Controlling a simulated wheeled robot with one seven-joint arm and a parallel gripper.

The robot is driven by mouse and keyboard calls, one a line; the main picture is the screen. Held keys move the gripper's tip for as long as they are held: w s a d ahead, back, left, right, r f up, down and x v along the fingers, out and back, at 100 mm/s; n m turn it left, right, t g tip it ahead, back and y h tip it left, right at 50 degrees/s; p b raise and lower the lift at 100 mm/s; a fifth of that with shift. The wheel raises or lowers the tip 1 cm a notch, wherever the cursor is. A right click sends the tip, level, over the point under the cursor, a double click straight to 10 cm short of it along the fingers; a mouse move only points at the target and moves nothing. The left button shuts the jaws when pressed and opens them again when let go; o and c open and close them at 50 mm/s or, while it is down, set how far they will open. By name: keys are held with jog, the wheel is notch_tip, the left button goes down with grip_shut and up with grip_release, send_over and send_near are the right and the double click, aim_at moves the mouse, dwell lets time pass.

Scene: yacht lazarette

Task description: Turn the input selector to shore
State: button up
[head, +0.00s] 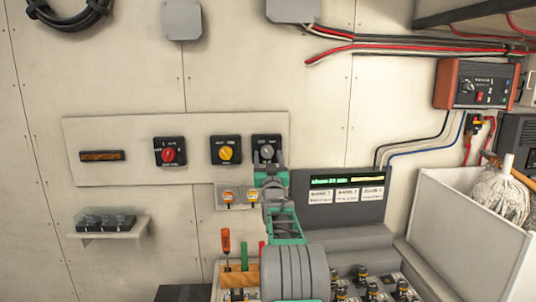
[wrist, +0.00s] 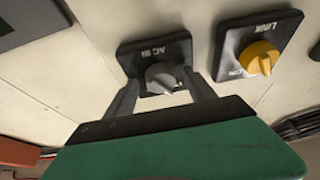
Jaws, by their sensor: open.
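The input selector (head: 266,148) is a black square plate with a grey knob, the rightmost of three rotary switches on the pale wall panel. In the wrist view the selector plate (wrist: 155,52) reads "AC IN", and its grey knob (wrist: 163,77) sits between my fingers. My gripper (wrist: 161,85) is open, one finger on each side of the knob, with no clear grip on it. In the head view my gripper (head: 268,168) covers the lower part of the selector. The position labels around the knob are too small or hidden to read.
A yellow-knob switch (head: 226,149) stands close left of the selector, and a red-knob switch (head: 170,151) farther left. Below are a small plate with two orange items (head: 239,196), a dark display unit (head: 339,197) and a tool holder with screwdrivers. A white bin (head: 470,235) stands right.

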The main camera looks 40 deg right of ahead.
jog(key=shift+c, duration=0.4)
jog(key=c, duration=1.3)
